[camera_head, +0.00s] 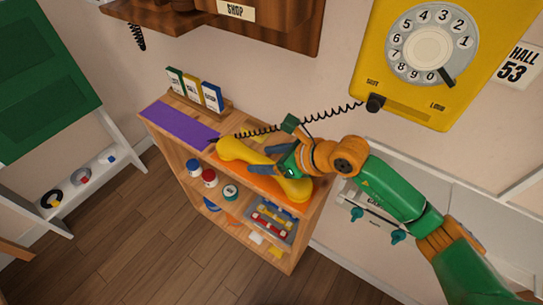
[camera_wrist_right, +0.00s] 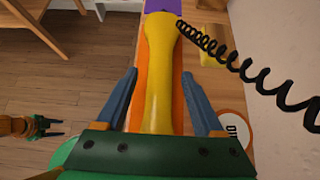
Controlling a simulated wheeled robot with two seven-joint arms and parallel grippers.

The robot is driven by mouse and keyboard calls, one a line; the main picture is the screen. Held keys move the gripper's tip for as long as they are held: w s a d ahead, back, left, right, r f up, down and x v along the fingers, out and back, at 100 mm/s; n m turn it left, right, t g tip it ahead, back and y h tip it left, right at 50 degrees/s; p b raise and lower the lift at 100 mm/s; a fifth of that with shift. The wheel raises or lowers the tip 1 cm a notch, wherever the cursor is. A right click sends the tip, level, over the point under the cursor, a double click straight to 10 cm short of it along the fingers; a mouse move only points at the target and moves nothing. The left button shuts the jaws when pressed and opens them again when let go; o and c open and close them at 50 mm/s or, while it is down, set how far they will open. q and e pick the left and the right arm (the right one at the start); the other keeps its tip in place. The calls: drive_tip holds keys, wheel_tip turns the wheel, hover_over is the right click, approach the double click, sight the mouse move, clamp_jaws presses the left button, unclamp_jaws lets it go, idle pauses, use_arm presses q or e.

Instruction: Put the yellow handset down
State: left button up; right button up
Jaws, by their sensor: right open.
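The yellow handset (camera_head: 232,149) lies along the top of a wooden shelf unit, over an orange mat (camera_head: 262,186). Its black coiled cord (camera_head: 330,116) runs up to the yellow wall phone (camera_head: 380,45). My right gripper (camera_head: 260,158) is over the handset's middle, with its blue fingers open. In the right wrist view the handset (camera_wrist_right: 159,80) lies between the two fingers (camera_wrist_right: 160,100), with a gap on each side. The handset's near end is hidden there by the gripper body. My left gripper (camera_wrist_right: 50,128) shows small at the left of that view, its fingers apart.
A purple mat (camera_head: 180,125) covers the left of the shelf top. Jars (camera_head: 209,178) and a tray (camera_head: 270,220) sit on lower shelves. A shelf marked SHOP (camera_head: 235,10) hangs above.

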drive_tip(key=v, duration=1.1)
drive_tip(key=shift+d+r, duration=0.1)
drive_tip(key=shift+d, duration=0.05)
drive_tip(key=shift+s+d+r, duration=0.2)
drive_tip(key=shift+d+r, duration=0.05)
